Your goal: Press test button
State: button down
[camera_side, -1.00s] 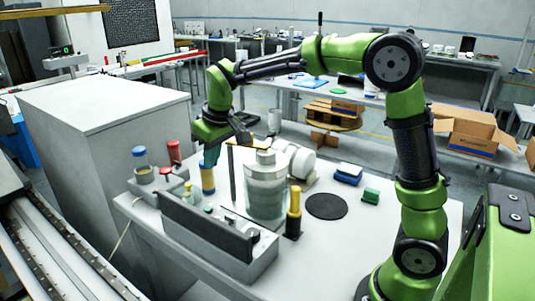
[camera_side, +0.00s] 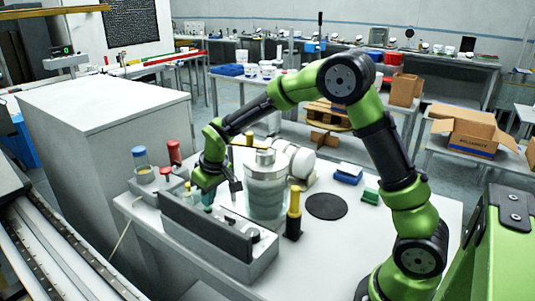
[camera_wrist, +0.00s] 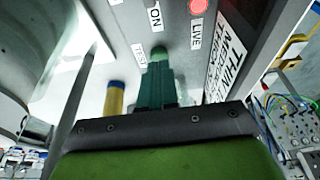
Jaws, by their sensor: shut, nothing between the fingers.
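The control box (camera_side: 210,243) stands at the front left of the white table, with a dark strip along its front. My gripper (camera_side: 207,203) is shut, its teal fingers pointing down just behind the box's top edge. In the wrist view the shut teal fingers (camera_wrist: 160,68) reach to a green round button (camera_wrist: 161,50) beside the TEST label (camera_wrist: 140,57). The fingers cover most of the button. I cannot tell whether they touch it or it is pushed in.
A red light (camera_wrist: 198,6) sits near the LIVE label (camera_wrist: 196,32). A blue and yellow post (camera_wrist: 115,99) stands left of the fingers. A large clear jar (camera_side: 266,190) and a black and yellow post (camera_side: 293,212) stand right of my gripper.

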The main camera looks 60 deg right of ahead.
aim_at(210, 209)
jog(key=shift+f, duration=0.5)
jog(key=shift+s+f, duration=0.15)
jog(key=shift+f, duration=1)
jog(key=r, duration=0.5)
jog(key=shift+w+r, duration=0.2)
jog(key=shift+w, duration=0.15)
jog(key=v, duration=1)
jog(key=s+a+r+m+t+y, duration=0.1)
jog(key=s+r+m+t+y, duration=0.1)
jog(key=s, duration=2.1)
jog(key=shift+s+a+r+m+t, duration=0.2)
jog(key=shift+r+m+t, duration=0.45)
jog(key=shift+m+t, duration=0.3)
